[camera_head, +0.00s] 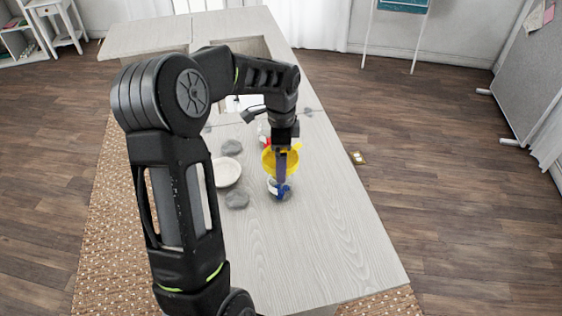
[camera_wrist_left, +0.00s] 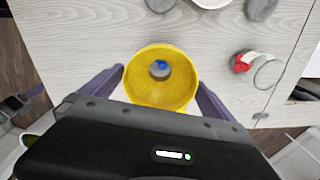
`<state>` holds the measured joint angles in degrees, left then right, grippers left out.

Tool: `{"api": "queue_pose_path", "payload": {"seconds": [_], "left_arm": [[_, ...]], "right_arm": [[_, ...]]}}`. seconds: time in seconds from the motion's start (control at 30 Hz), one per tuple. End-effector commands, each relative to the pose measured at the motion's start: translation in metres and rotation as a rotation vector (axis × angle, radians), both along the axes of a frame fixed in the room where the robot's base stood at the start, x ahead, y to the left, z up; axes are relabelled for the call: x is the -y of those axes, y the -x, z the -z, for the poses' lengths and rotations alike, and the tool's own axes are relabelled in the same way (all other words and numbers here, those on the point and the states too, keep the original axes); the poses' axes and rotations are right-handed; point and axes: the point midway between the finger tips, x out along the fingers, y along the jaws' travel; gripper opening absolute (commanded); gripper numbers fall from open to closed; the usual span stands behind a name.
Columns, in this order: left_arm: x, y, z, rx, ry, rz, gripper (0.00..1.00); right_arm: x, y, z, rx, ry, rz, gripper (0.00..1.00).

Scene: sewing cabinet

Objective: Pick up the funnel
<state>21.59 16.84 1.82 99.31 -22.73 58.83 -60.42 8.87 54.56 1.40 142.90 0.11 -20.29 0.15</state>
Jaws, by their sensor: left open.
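The yellow funnel (camera_head: 267,161) is above the light wooden cabinet top, partly hidden by my left gripper in the head view. In the wrist view, I look down into the funnel (camera_wrist_left: 160,103) and see something blue through its hole. My left gripper (camera_head: 282,181) is open, pointing down. In the wrist view, its purple fingers lie on either side of the funnel, left and right of its rim, with the left gripper's (camera_wrist_left: 161,76) space filled by the funnel. I cannot tell whether the fingers touch it. My right gripper is not in view.
A white bowl (camera_head: 227,173) and grey round pieces (camera_head: 231,147) (camera_head: 237,199) lie left of the funnel. A blue and white item (camera_head: 282,191) is just below it. A red item with a thin cord (camera_wrist_left: 242,63) lies nearby. The cabinet top's front right (camera_head: 340,235) is clear.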

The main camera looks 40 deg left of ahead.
Motion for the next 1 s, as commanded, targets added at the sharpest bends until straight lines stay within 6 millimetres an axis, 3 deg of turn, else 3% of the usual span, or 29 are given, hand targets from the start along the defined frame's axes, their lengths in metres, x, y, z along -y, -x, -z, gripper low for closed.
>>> {"api": "queue_pose_path", "payload": {"seconds": [0.53,1.0], "left_arm": [[-0.0001,-0.0001,-0.0002,0.0,0.0,0.0,1.0],[0.0,0.0,-0.0002,0.0,0.0,0.0,0.62]], "right_arm": [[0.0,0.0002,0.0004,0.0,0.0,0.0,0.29],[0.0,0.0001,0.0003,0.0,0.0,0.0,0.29]]}}
